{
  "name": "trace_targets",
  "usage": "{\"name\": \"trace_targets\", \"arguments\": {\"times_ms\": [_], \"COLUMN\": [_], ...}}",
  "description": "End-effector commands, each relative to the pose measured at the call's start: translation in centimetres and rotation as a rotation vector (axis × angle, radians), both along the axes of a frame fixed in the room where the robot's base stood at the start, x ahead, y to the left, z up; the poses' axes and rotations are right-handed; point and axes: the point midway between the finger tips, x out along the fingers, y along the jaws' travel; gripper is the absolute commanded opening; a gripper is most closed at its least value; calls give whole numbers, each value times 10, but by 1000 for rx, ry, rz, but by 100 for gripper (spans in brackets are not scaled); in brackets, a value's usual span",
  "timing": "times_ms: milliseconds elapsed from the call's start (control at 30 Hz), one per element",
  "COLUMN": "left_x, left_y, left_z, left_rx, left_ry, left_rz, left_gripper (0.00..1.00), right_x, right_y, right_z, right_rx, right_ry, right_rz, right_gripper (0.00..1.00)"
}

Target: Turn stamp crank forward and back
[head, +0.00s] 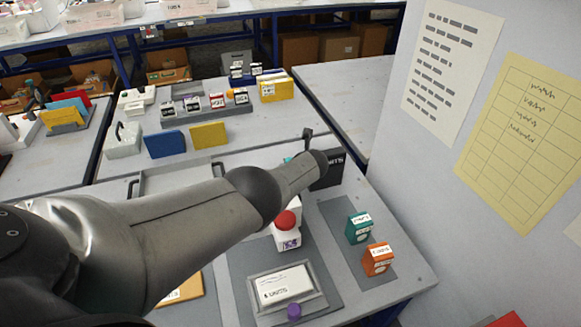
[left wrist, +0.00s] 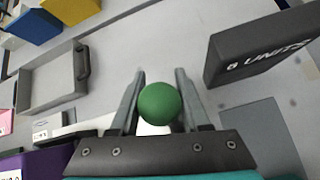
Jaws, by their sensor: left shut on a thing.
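A green ball knob (left wrist: 158,104), which looks like the crank's handle, sits between the two fingers of my left gripper (left wrist: 160,74) in the left wrist view. The fingers are closed on it from both sides. The crank's arm below the knob is hidden. In the head view my left arm reaches across the bench and covers the crank and most of the gripper. A white block with a red dome (head: 286,220) stands just below the arm. My right gripper is not in view.
Teal (head: 359,228) and orange (head: 378,259) boxes stand on a grey mat. A label plate (head: 284,288) and purple knob (head: 294,311) lie nearer.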

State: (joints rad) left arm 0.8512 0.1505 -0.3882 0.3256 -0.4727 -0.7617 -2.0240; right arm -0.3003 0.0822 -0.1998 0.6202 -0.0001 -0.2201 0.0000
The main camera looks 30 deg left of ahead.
Motion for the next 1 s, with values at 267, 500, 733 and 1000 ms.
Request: {"name": "trace_targets", "arguments": {"times_ms": [267, 500, 733, 1000], "left_x": [-8, -8, -8, -6], "left_y": [-7, -7, -7, -5], "left_z": [-13, -13, -13, -10], "left_rx": [-16, -15, -16, -11], "left_ry": [20, 20, 20, 15], "left_rz": [-1, 0, -1, 0], "left_gripper": [0, 0, 0, 76], "right_x": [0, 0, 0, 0], "right_y": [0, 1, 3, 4], "right_z": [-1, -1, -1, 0], "right_rx": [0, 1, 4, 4], "right_ry": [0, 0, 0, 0], "right_rz": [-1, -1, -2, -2], "right_gripper": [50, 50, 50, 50]}}
